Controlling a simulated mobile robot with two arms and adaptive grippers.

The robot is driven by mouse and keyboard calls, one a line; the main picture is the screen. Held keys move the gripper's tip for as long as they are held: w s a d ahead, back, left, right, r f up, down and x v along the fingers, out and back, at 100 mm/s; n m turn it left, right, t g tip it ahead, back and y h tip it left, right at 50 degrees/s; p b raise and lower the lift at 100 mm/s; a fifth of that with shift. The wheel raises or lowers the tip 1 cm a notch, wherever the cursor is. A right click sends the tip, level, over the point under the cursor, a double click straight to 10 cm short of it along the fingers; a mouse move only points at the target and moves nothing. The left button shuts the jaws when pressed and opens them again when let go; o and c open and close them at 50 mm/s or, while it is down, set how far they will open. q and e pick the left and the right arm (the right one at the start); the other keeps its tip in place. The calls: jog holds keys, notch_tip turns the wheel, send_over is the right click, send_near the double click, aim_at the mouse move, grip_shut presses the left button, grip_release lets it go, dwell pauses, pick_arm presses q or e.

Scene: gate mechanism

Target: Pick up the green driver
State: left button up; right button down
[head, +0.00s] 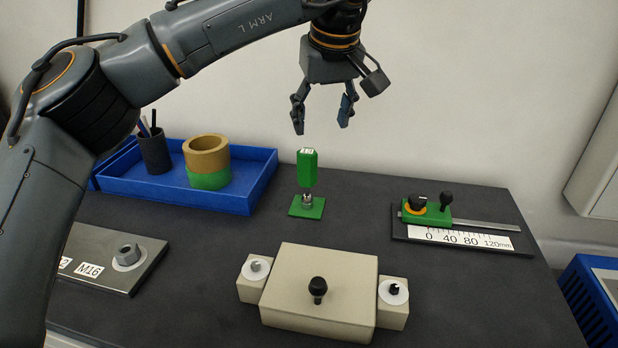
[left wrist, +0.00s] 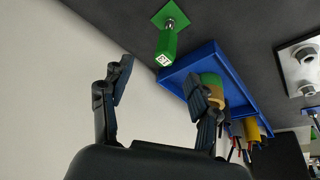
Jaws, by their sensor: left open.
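The green driver (head: 307,168) stands upright on a small green base plate (head: 307,207) near the back of the dark table. A white label marks its top end. In the left wrist view the driver (left wrist: 166,45) shows at the top, beyond and between the fingertips. My left gripper (head: 322,112) is open and empty, pointing down a little above the driver and apart from it. In the left wrist view my left gripper's fingers (left wrist: 160,82) are spread wide. My right gripper is not in view.
A blue tray (head: 262,185) with tape rolls (head: 206,157) and a dark cup (head: 154,152) is left of the driver. A beige block (head: 318,275) with a black knob stands in front. A sliding gauge (head: 465,236) is at right. A plate with a nut (head: 128,254) is at left.

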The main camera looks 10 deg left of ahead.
aim_at(309, 154)
pick_arm(q)
jog(key=x, duration=0.2)
jog(key=a+x, duration=0.1)
jog(key=x, duration=0.2)
jog(key=p+x, duration=0.1)
jog(key=x, duration=0.1)
jog(key=shift+w+a+f, duration=0.1)
jog(key=shift+w+a, duration=0.1)
jog(key=shift+a, duration=0.15)
jog(key=p+x, duration=0.1)
jog(key=x, duration=0.3)
jog(key=shift+f+p, duration=0.3)
jog(key=shift+f, duration=0.05)
jog(key=shift+w+a+f, duration=0.1)
jog(key=shift+w+f, duration=0.1)
jog(key=shift+f, duration=0.2)
grip_shut()
